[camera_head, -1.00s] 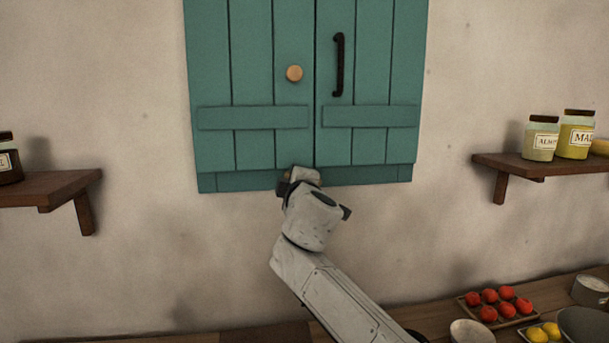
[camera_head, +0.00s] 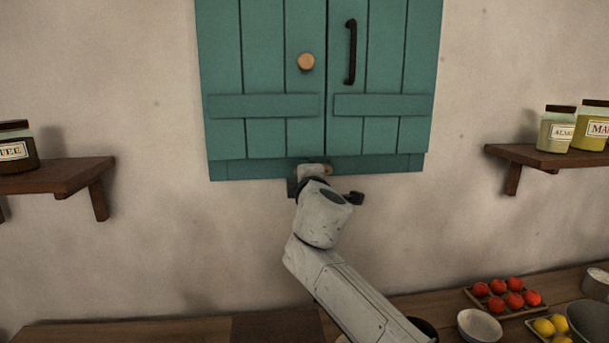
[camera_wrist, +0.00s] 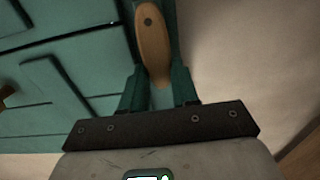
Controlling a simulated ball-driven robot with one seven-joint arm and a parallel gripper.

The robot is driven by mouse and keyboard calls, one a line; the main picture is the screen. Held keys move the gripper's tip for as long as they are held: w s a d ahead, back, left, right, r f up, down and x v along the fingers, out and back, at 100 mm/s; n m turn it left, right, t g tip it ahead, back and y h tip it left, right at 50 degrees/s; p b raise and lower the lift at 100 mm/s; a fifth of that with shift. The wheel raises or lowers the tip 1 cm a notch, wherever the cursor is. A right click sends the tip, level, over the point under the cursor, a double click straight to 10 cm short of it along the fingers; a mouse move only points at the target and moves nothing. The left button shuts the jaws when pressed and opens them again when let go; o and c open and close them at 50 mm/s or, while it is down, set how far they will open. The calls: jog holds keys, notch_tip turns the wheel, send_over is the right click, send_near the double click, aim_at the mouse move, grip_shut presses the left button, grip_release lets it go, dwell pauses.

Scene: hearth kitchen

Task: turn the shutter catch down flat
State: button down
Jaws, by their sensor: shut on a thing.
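The shutter catch (camera_wrist: 153,45) is a tan wooden piece with a dark pivot screw near one end. Only a small tan bit of the catch (camera_head: 327,169) shows there; my gripper hides the rest.
A round knob (camera_head: 306,62) and a dark handle (camera_head: 350,52) are higher on the shutters. Wall shelves with jars stand left (camera_head: 60,174) and right (camera_head: 540,156). The counter below holds tomatoes (camera_head: 507,294), lemons (camera_head: 550,326) and bowls. Wall beside my gripper is clear.

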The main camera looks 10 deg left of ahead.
aim_at(301, 156)
jog(key=c, duration=0.8)
grip_release()
jog(key=shift+a, duration=0.1)
jog(key=shift+c, duration=0.2)
notch_tip(301, 156, up, 3)
jog(key=shift+r, duration=0.1)
jog(key=s+d+r+b, duration=0.3)
jog(key=s+r, duration=0.6)
jog(key=s, duration=0.4)
jog(key=shift+s+d+r, duration=0.25)
jog(key=shift+d+r, duration=0.1)
jog(key=shift+d, duration=0.1)
